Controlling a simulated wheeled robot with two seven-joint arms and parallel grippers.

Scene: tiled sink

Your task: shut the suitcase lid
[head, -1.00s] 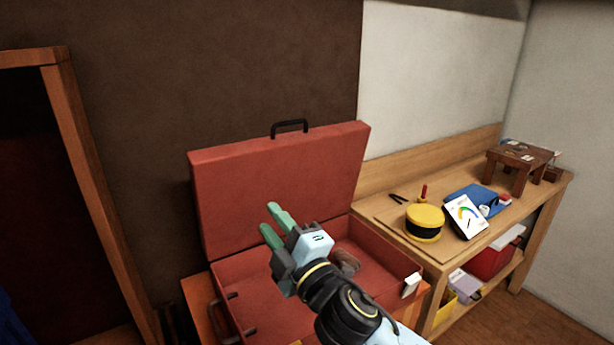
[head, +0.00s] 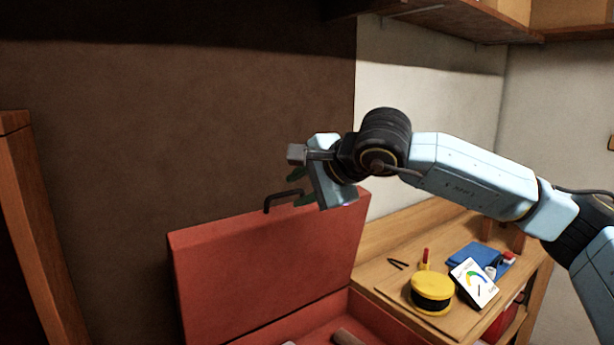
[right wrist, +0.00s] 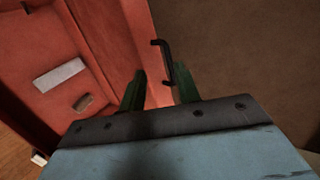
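The red suitcase lid (head: 265,265) stands open and upright in the head view, with a black handle (head: 283,199) on its top edge. The suitcase base (head: 375,318) is only partly in view below it. My right gripper (head: 297,188) is above the lid's top edge, close to the handle. In the right wrist view, its two green fingers (right wrist: 158,88) are apart, with the lid's rim (right wrist: 125,45) and the handle (right wrist: 160,60) showing between and beyond them. I cannot tell whether they touch the handle. My left gripper is out of view.
A wooden bench (head: 385,272) to the right holds a yellow-and-black round container (head: 431,292), a card with a dial (head: 473,284) and a blue item (head: 473,255). A brown wall stands behind the lid, and a shelf (head: 450,20) hangs above right.

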